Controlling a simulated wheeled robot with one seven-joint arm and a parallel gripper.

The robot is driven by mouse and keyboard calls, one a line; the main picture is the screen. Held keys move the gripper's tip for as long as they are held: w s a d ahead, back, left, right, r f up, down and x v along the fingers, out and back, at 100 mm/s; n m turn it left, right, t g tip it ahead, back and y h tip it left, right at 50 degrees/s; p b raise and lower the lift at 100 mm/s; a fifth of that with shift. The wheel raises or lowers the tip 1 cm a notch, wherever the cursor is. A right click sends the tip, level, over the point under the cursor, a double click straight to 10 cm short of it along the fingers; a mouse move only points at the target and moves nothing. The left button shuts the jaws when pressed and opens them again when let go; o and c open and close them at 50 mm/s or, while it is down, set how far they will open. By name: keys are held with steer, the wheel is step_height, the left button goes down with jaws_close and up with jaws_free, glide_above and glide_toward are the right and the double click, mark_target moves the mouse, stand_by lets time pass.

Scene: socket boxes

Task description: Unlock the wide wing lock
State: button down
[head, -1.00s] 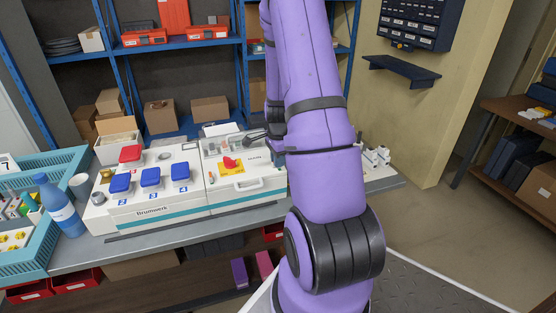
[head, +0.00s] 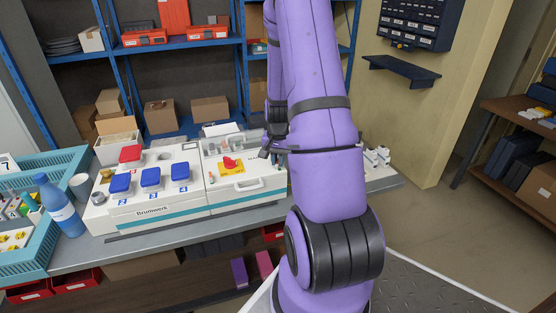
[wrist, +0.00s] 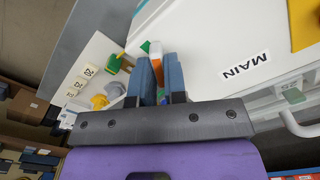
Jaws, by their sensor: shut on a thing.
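My gripper (wrist: 159,66) has its two blue-grey fingers close together around a small orange-and-white piece (wrist: 155,50) at the edge of the white box. I cannot tell whether this piece is the wide wing lock. In the head view my gripper (head: 265,152) points down at the right part of the white socket box (head: 222,197), and the fingertips are small and partly unclear. A yellow plate with a red knob (head: 230,162) is on the box top. A "MAIN" label (wrist: 246,66) is beside the gripper in the wrist view.
Blue covers (head: 150,177) and a red cover (head: 130,153) are on the left box. A blue bottle (head: 60,205) and a teal crate (head: 35,245) stand further left. In the wrist view, a green piece (wrist: 113,64) and a yellow knob (wrist: 99,101) lie left of the fingers.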

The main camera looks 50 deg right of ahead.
steer(key=n, duration=0.6)
steer(key=shift+n, duration=0.3)
stand_by(0.4)
steer(key=c, duration=1.2)
jaws_free()
steer(key=shift+o, duration=0.2)
steer(key=shift+r, duration=0.1)
step_height(320, 180, up, 11)
